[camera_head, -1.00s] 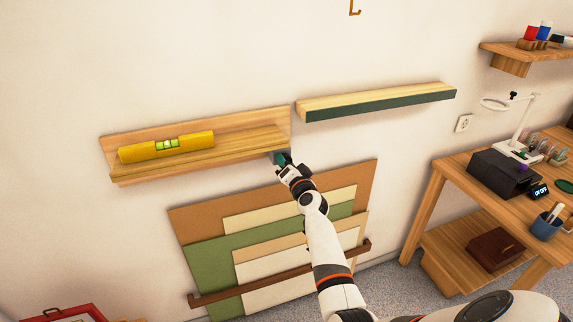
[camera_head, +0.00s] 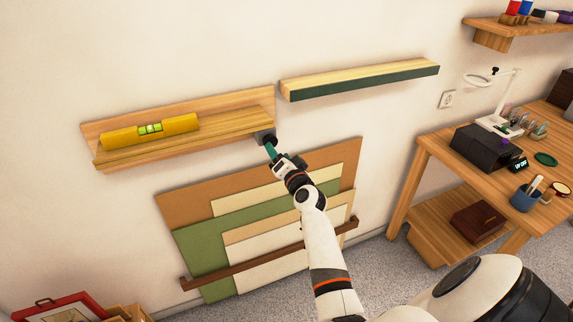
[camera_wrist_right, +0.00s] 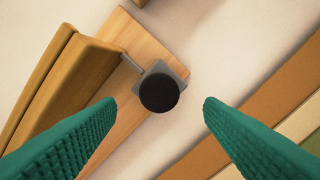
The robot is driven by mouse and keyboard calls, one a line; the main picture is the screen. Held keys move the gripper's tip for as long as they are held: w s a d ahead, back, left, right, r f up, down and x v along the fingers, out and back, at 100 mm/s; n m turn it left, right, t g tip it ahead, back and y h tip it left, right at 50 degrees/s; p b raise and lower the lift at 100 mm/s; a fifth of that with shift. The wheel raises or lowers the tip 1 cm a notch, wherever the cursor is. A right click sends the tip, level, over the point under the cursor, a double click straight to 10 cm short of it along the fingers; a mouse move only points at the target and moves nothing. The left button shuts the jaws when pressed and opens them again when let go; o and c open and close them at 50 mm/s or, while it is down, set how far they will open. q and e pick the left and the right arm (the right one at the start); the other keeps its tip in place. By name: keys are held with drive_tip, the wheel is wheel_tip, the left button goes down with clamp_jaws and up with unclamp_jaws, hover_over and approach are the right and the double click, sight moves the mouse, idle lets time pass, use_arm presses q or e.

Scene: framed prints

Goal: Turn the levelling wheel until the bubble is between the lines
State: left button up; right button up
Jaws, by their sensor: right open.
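The yellow spirit level (camera_head: 178,126) lies on the wooden picture ledge (camera_head: 215,134) on the wall. Its green vial (camera_head: 150,129) shows near the middle, but the bubble is too small to place against the lines. The levelling wheel (camera_wrist_right: 159,92) is a round black knob on a grey block, at the ledge's right end. The grey block (camera_head: 264,136) also shows in the head view. My right gripper (camera_head: 269,150) is open, its teal fingers just below the block. In the wrist view the knob appears centred between the spread fingers, with gaps on both sides. My left gripper is not in view.
A second ledge with a dark green front (camera_head: 365,84) hangs to the right. Several boards (camera_head: 200,205) lean on the wall below, behind a brown rail (camera_head: 270,255). A wooden workbench (camera_head: 440,160) with tools stands at the right.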

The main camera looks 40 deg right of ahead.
drive_tip(key=v, duration=0.6)
drive_tip(key=shift+s, duration=0.1)
idle(0.8)
drive_tip(key=s+a+f+n+g+y, duration=0.15)
drive_tip(key=a+f, duration=0.25)
drive_tip(key=f, duration=0.7)
drive_tip(key=s+a+f+n+g+y, duration=0.1)
drive_tip(key=a+f+n+g+y, duration=0.2)
drive_tip(key=f, duration=0.7)
drive_tip(key=s+a+f+n+g, duration=0.1)
drive_tip(key=s+a+f+g, duration=0.15)
drive_tip(key=s+f, duration=0.4)
drive_tip(key=s+a+f+n+g, duration=0.15)
drive_tip(key=s+a+f, duration=0.25)
drive_tip(key=f, duration=0.5)
drive_tip(key=s+a+f+n+g, duration=0.1)
drive_tip(key=s+f, duration=0.4)
drive_tip(key=s, duration=0.7)
drive_tip(key=s+a+f+n+g, duration=0.1)
drive_tip(key=s+f+n+g, duration=0.3)
drive_tip(key=s, duration=0.8)
drive_tip(key=s+a+f+n+g, duration=0.1)
drive_tip(key=s+f+n+g, duration=0.1)
drive_tip(key=s+f, duration=0.6)
drive_tip(key=s+g, duration=0.1)
drive_tip(key=s, duration=0.3)
drive_tip(key=shift+f+n, duration=0.15)
drive_tip(key=shift+n, duration=0.25)
